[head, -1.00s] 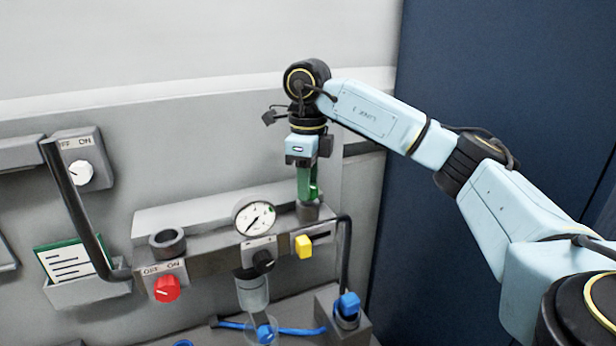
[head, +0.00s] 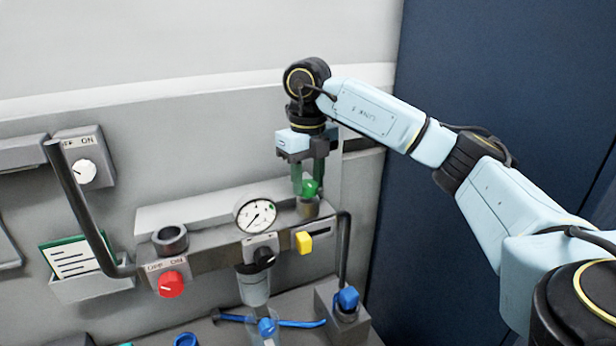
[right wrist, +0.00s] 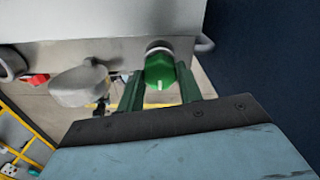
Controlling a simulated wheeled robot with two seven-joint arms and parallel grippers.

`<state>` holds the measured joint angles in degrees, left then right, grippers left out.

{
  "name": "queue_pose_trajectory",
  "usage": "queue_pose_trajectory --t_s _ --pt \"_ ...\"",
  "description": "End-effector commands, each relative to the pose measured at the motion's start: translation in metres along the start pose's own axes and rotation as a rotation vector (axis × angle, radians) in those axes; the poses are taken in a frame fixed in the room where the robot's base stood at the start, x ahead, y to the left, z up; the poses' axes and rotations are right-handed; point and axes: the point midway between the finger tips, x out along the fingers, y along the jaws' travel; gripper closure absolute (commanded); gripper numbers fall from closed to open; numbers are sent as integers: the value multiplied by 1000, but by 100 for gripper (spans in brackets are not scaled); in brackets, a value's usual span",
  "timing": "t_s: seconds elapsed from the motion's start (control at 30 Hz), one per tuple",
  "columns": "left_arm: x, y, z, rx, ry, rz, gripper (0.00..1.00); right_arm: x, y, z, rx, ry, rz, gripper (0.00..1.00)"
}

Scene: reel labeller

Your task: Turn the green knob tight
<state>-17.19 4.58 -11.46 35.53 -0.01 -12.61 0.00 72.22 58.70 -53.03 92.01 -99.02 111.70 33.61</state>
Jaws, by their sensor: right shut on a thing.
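The green knob (head: 309,188) sits on a round metal collar at the right end of the grey block on the wall. In the right wrist view the green knob (right wrist: 159,71) shows a pale mark on its face and stands between two green fingers. My right gripper (head: 308,182) points down from above and is shut on the knob. It also shows in the right wrist view (right wrist: 160,88), one finger on each side of the knob. My left gripper is out of view.
A pressure gauge (head: 256,215), a yellow knob (head: 304,242) and a black knob (head: 263,256) are close by on the left. A red knob (head: 171,284) is further left. A blue knob (head: 347,298) is below. A dark blue panel (head: 480,80) stands to the right.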

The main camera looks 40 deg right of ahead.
Motion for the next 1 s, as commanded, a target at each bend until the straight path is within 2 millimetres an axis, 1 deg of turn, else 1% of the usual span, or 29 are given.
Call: queue_pose_trajectory --t_s 0.43,0.47,0.6,0.87,1.0 --pt "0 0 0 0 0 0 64 0 0 0 14 -1 0 87" --pt "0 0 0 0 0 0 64 0 0 0 14 -2 0 62" --pt "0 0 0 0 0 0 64 0 0 0 13 -1 0 44" --pt "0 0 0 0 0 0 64 0 0 0 11 -1 0 43" --pt "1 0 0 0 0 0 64 -8 0 0 11 -2 1 43"
